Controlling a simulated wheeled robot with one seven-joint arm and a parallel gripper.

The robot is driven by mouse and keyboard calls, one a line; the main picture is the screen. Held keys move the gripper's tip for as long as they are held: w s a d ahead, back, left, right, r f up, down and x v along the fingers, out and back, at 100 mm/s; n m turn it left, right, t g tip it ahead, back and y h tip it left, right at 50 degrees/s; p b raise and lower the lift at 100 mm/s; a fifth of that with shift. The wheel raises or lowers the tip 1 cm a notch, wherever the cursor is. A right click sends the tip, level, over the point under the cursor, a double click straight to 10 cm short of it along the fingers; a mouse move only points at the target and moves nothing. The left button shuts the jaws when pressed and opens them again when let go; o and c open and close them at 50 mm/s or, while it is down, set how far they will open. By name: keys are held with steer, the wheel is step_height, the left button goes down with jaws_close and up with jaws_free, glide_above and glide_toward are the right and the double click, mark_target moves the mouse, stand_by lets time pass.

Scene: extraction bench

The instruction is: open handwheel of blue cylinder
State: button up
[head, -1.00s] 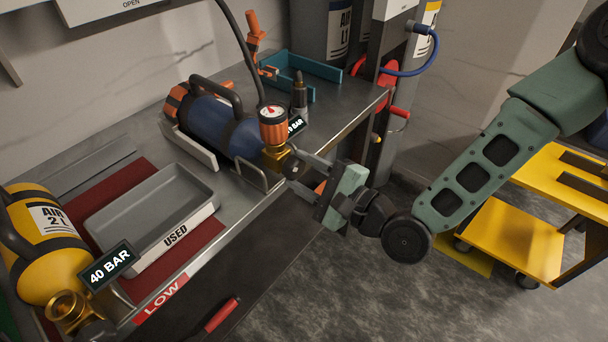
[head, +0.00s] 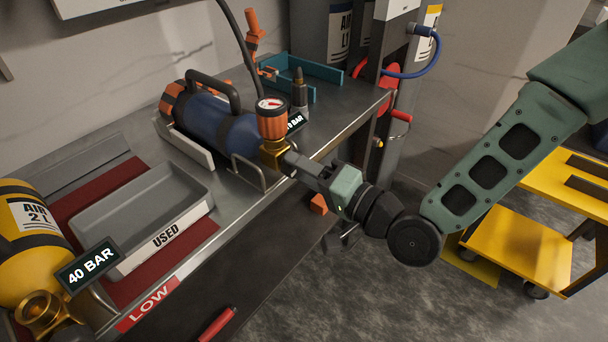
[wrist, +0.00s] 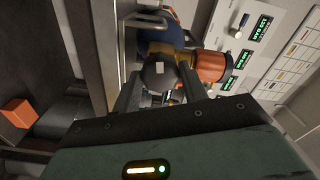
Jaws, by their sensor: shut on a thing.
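The blue cylinder (head: 218,126) lies on its side in a cradle on the bench, its valve end toward the bench's front edge. It has a brass valve (head: 273,154) with an orange gauge (head: 272,120) on top. My gripper (head: 300,162) is at the valve's outer end, its fingers shut on the dark round handwheel (wrist: 159,75). In the wrist view the handwheel sits between the two fingers, with the brass valve and orange gauge behind it. In the head view the fingers mostly hide the handwheel.
A grey tray marked USED (head: 150,205) lies on a red mat, left of the cylinder. A yellow AIR cylinder (head: 25,225) with a 40 BAR tag is at far left. A yellow cart (head: 520,240) stands at right. An orange block (head: 318,204) is below the bench edge.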

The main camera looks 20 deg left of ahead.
steer(key=shift+w+d+n+b, duration=0.1)
steer(key=shift+w+n+b, duration=0.05)
steer(key=shift+n+b, duration=16.9)
steer(key=o, duration=1)
